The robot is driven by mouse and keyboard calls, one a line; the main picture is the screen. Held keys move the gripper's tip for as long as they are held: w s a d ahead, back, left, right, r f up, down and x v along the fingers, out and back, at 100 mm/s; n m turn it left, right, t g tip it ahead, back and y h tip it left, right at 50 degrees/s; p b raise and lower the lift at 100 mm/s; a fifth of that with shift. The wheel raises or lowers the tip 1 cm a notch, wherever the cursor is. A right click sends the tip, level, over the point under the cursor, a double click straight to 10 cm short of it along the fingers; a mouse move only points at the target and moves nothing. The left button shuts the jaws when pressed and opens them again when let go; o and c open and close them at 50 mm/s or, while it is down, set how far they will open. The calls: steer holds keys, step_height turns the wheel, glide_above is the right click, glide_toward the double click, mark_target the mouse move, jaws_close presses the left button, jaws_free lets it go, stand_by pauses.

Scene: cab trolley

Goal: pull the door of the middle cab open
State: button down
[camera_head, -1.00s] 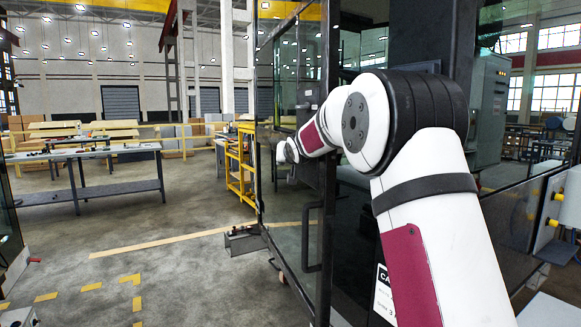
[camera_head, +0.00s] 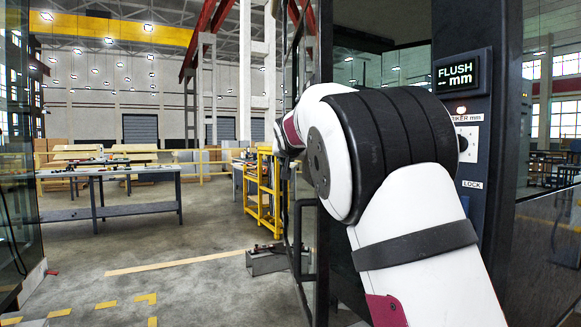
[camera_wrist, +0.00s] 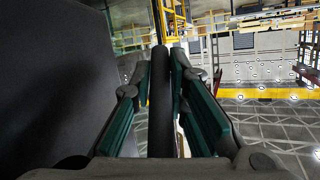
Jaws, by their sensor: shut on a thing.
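The glass cab door (camera_head: 322,262) with its dark frame stands nearly edge-on just left of my arm in the head view. A dark upright bar handle (camera_head: 298,235) shows on its left side. In the wrist view my gripper (camera_wrist: 163,75) has its two green-padded fingers closed on either side of a dark round bar (camera_wrist: 160,110), which looks like the door handle. The bar runs lengthwise between the fingers. In the head view my gripper is hidden behind my white arm, which also covers much of the door's upper part.
A dark post right of my arm carries a FLUSH mm display (camera_head: 458,73) and a LOCK label (camera_head: 472,184). A glass panel (camera_head: 18,150) stands at the far left. A workbench (camera_head: 105,190) and yellow rack (camera_head: 262,195) are farther back.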

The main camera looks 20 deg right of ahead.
steer(key=w+a+m+h+b, duration=0.1)
steer(key=w+a, duration=0.1)
steer(key=a, duration=0.5)
steer(key=shift+w+f+g+h, duration=0.3)
steer(key=shift+w+g+h, duration=0.1)
steer(key=shift+r, duration=0.1)
steer(key=c, duration=1.6)
jaws_free()
steer(key=shift+a+r, duration=0.1)
steer(key=shift+a, duration=0.05)
steer(key=shift+o, duration=0.2)
steer(key=v, duration=1.2)
steer(key=shift+s, duration=0.1)
